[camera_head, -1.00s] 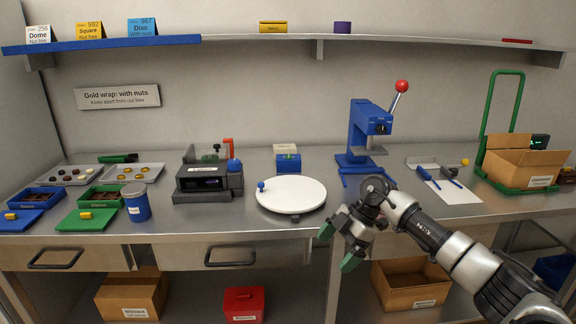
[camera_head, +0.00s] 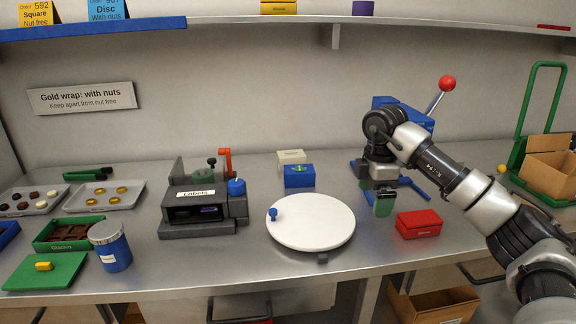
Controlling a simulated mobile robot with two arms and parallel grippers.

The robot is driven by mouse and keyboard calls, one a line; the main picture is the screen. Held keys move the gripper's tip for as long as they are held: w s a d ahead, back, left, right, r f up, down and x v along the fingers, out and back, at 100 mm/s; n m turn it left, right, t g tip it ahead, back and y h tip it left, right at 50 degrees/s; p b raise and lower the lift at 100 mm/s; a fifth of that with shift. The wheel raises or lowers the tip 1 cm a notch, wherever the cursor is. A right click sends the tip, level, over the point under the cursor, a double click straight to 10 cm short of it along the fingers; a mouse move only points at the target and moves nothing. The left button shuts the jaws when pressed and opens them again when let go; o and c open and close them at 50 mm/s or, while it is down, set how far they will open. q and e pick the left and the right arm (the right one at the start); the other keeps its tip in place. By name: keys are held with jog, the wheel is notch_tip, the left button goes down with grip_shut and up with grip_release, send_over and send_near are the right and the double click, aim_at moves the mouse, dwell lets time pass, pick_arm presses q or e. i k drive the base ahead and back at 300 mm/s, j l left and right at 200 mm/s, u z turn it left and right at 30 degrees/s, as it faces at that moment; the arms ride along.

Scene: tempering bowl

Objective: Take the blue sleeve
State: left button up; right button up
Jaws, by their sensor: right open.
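My right gripper (camera_head: 384,208) points down over the bench, right of the turntable and apart from the blue box. It is open, with nothing seen in it; one green-tipped finger shows best. The arm hides part of the blue press (camera_head: 400,108). My left gripper is out of view.
A red box (camera_head: 419,224) sits close to the right of my gripper. The press's red-knobbed lever (camera_head: 447,83) rises behind the arm. The label machine (camera_head: 203,205) and blue jar (camera_head: 111,247) stand left.

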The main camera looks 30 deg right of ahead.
aim_at(293, 179)
jog(key=i, duration=1.15)
